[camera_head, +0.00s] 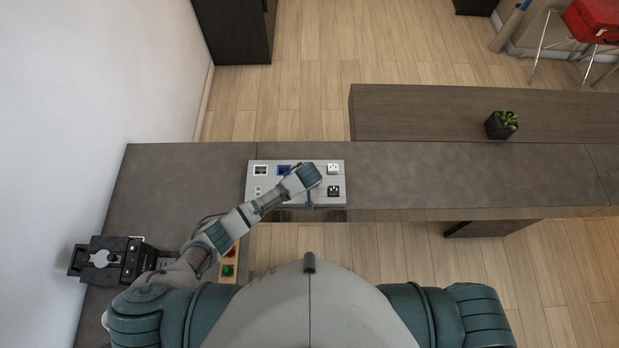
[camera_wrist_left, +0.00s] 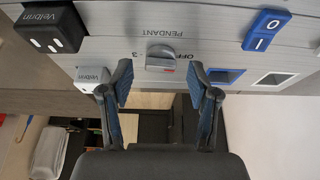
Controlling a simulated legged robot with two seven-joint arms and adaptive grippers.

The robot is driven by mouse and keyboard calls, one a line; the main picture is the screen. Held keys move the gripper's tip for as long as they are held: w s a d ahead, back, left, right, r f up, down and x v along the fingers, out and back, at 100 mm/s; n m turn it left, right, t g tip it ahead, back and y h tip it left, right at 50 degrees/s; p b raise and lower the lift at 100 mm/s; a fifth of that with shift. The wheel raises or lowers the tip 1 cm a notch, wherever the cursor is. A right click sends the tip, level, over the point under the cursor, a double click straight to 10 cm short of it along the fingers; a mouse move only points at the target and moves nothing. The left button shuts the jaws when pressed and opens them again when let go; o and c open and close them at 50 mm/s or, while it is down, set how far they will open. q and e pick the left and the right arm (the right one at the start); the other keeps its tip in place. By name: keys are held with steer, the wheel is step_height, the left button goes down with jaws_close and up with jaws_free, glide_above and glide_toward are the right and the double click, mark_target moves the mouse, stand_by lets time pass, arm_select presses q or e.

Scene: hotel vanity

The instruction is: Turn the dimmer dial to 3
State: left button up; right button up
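The dimmer dial (camera_wrist_left: 161,58) is a small silver-grey knob under the upside-down word PENDANT in the left wrist view. OFF is printed to its right and 3 to its left; I cannot tell which mark it points at. My left gripper (camera_wrist_left: 160,68) is open, one finger on each side of the dial, with gaps between fingers and dial. In the head view the left gripper (camera_head: 310,197) is at the light grey panel (camera_head: 252,190), and my wrist seems to hide the dial. My right gripper is out of view.
The panel also carries a blue rocker switch (camera_wrist_left: 266,30), a black Velbrin block (camera_wrist_left: 50,27) and a white Velbrin block (camera_wrist_left: 91,78). A black machine (camera_head: 112,260) stands at the counter's left end. A potted plant (camera_head: 501,124) is at right. The counter (camera_head: 450,175) right of the panel is clear.

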arm_select(q)
steer(key=v, duration=1.1)
steer(key=shift+d, duration=0.4)
steer(key=shift+s+a+r, duration=0.1)
